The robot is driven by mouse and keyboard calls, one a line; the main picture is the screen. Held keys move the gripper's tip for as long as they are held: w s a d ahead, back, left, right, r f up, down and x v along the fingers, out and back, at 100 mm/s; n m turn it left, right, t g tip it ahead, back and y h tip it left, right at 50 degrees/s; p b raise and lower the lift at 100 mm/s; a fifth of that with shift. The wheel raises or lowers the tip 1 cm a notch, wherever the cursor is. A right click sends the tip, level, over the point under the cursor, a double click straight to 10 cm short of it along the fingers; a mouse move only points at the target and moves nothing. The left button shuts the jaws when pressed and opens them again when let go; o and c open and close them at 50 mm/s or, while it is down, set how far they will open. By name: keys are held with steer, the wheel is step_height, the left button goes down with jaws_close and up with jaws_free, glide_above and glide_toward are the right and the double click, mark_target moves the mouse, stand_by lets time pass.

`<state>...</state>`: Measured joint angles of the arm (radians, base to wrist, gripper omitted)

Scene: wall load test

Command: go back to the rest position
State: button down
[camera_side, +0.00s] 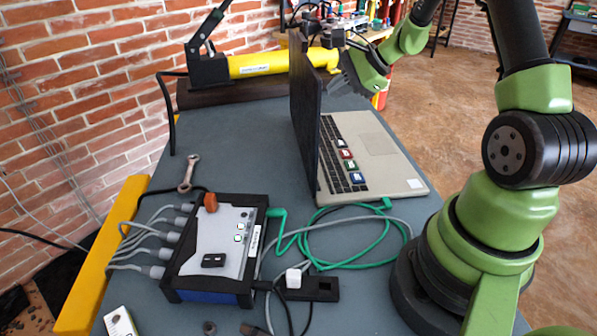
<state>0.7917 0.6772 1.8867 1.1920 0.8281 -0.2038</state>
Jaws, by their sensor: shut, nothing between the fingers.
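My gripper (343,86) is at the top centre, at the end of my green and black arm. It is shut with nothing visible in it, though it is small and its fingertips are hard to make out. It appears close to the upper right edge of the open laptop's screen (306,110). I cannot tell the exact gap between them. The laptop's keyboard base (375,150) lies on the grey table (240,150), with several small coloured blocks (350,165) on its keys.
A grey-and-black control box (222,245) with cables stands at the front left. A green cable (345,262) loops in front of the laptop. A yellow cylinder pump (260,63) lies at the back. A wrench (188,173) lies at the left. A brick wall (80,90) bounds the left side.

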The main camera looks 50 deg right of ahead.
steer(key=s+a+r+n+g+y, duration=0.1)
steer(key=s+a+r+n, duration=0.3)
steer(key=a, duration=0.3)
steer(key=s+a+r+n+g, duration=0.1)
steer(key=s+a+r, duration=0.3)
steer(key=a+r, duration=0.3)
steer(key=s+a+r+n+h, duration=0.1)
steer(key=s+a+n, duration=0.2)
steer(key=s+n, duration=0.2)
steer(key=s+a+r+n, duration=0.2)
steer(key=s+a+n, duration=0.2)
steer(key=n, duration=0.5)
steer(key=shift+s+r+h, duration=0.3)
steer(key=shift+s+h, duration=0.1)
steer(key=shift+s, duration=0.6)
